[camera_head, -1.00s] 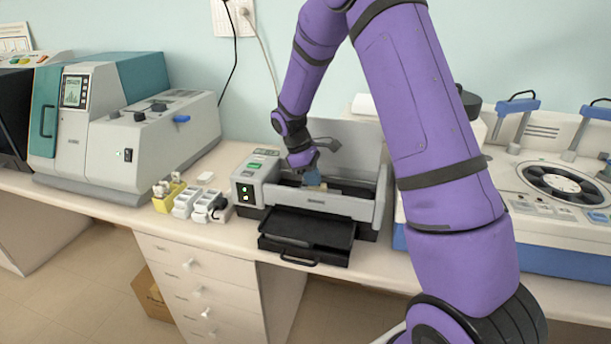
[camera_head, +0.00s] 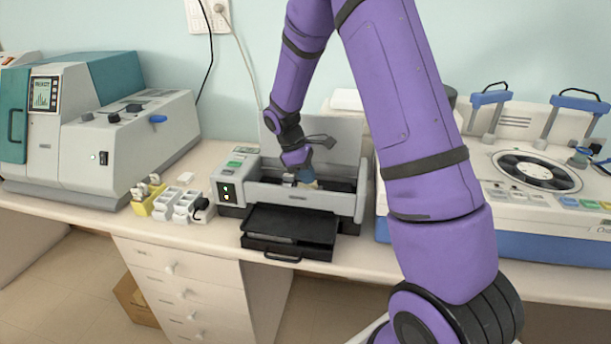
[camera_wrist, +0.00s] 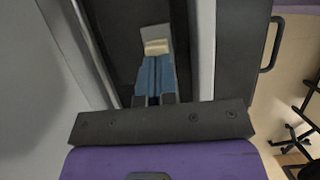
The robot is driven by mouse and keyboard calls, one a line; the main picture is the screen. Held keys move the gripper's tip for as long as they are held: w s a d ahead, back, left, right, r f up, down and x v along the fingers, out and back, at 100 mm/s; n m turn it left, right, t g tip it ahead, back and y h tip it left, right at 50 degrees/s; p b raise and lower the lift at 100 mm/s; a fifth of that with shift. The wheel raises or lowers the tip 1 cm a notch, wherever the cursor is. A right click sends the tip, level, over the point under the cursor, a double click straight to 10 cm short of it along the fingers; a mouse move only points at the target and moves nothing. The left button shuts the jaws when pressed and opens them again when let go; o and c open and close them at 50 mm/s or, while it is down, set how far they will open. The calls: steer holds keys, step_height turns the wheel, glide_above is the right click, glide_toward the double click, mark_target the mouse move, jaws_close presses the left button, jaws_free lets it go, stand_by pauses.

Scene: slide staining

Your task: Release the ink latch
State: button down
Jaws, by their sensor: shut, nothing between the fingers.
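The grey slide printer (camera_head: 348,203) stands on the bench with its lid (camera_head: 345,140) raised and its black front tray (camera_head: 290,232) out. My gripper (camera_head: 306,176) reaches down into its open bay. In the wrist view my blue fingers (camera_wrist: 155,72) are together and empty. A small beige block (camera_wrist: 155,47) on a pale grey plate (camera_wrist: 154,32) lies right at their tips; it is likely the ink latch, but I cannot be sure. Whether the tips touch it is unclear. In the head view a small pale part (camera_head: 288,178) shows left of the fingers; my wrist hides part of the bay.
A teal and grey machine (camera_head: 120,135) stands at the left, with small white and yellow racks (camera_head: 182,205) between it and the printer. A white and blue machine with a round rotor (camera_head: 535,172) stands at the right. The bench edge runs in front.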

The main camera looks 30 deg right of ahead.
steer(key=v, duration=1)
steer(key=shift+r, duration=0.4)
steer(key=shift+a, duration=0.1)
steer(key=s+a+r+m+t+y, duration=0.1)
steer(key=s+a+r+m+t, duration=0.1)
steer(key=s+r, duration=0.5)
steer(key=s+a+r+m+t+y, duration=0.1)
steer(key=s+a+r+m+t, duration=0.15)
steer(key=s+r, duration=0.5)
steer(key=s+a+m+t, duration=0.1)
steer(key=s+m+t, duration=0.1)
steer(key=s, duration=0.6)
steer(key=s+a+r+m+t+y, duration=0.1)
steer(key=s+a+m+t, duration=0.1)
steer(key=s, duration=0.7)
steer(key=shift+a, duration=0.35)
steer(key=shift+r+m, duration=0.1)
steer(key=shift+m, duration=0.15)
